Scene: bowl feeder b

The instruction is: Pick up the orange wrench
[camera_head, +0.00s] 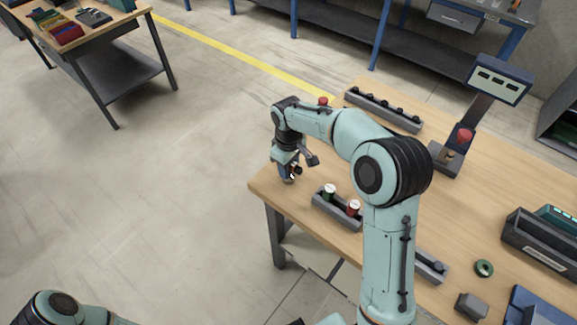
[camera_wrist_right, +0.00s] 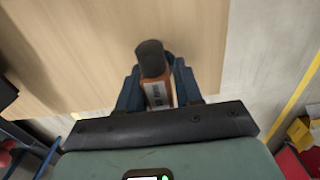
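The orange wrench (camera_wrist_right: 157,90) shows in the right wrist view as an orange-brown body with a pale lettered label and a dark rounded end. My right gripper (camera_wrist_right: 158,97) has its two blue fingers close against both sides of it and appears shut on it. In the head view my right gripper (camera_head: 289,177) points down over the left corner of the wooden bench, and the wrench is too small to make out there. The wrench's lower part is hidden by the gripper body. I cannot tell whether it touches the bench. My left gripper is out of view.
A long grey rack (camera_head: 384,108) lies behind. A red button post (camera_head: 463,137) and dark bin (camera_head: 540,245) stand right. Open floor lies left.

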